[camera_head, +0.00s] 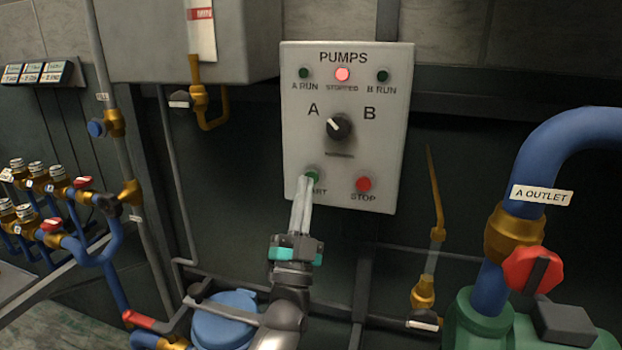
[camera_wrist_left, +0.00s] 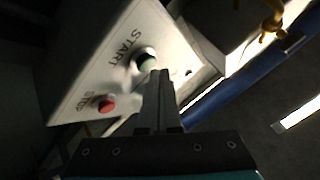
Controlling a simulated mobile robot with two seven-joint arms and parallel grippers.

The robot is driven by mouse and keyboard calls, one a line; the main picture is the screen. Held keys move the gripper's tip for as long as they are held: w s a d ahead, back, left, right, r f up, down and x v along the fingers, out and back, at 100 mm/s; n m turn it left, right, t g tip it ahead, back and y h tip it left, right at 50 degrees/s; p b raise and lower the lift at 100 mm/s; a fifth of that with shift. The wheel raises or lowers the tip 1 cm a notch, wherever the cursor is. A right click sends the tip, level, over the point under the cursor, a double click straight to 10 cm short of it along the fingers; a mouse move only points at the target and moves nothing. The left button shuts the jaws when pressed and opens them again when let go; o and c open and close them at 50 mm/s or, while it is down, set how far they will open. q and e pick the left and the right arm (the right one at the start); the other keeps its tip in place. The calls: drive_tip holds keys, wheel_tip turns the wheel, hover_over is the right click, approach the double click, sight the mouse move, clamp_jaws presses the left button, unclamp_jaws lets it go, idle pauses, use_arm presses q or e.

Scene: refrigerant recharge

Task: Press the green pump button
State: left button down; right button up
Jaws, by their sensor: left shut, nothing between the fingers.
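The green START button (camera_head: 313,175) sits at the lower left of the PUMPS panel (camera_head: 370,120), a light grey box. It also shows in the left wrist view (camera_wrist_left: 146,58). My left gripper (camera_head: 304,181) is shut and empty, its fingertips at the lower edge of the green button. In the left wrist view the fingertips (camera_wrist_left: 159,74) overlap the button's lower right edge; I cannot tell whether they touch it. The red STOP button (camera_head: 363,184) is to the right. The red STOPPED lamp (camera_head: 343,74) is lit; the A RUN and B RUN lamps are dark. My right gripper is not in view.
The black selector knob (camera_head: 339,127) is above the buttons, its mark toward A. Brass valves and blue pipes (camera_head: 75,243) are at the left. The A OUTLET pipe (camera_head: 545,165) with a red valve handle (camera_head: 531,270) stands at the right. A brass fitting (camera_head: 423,292) is below the panel.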

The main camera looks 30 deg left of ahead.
use_arm(q)
drive_tip(key=shift+w+a, duration=0.15)
drive_tip(key=shift+w, duration=0.4)
idle(0.7)
drive_tip(key=shift+s, duration=0.1)
idle(0.3)
drive_tip(key=shift+s+d+p, duration=0.2)
drive_tip(key=shift+s+p, duration=0.25)
drive_tip(key=shift+s, duration=0.35)
drive_tip(key=shift+s, duration=0.1)
drive_tip(key=s+p, duration=0.1)
drive_tip(key=s, duration=0.1)
drive_tip(key=s+d+p, duration=0.1)
drive_tip(key=s, duration=0.1)
drive_tip(key=shift+s+d+p, duration=0.1)
drive_tip(key=shift+s+p, duration=0.25)
idle(0.4)
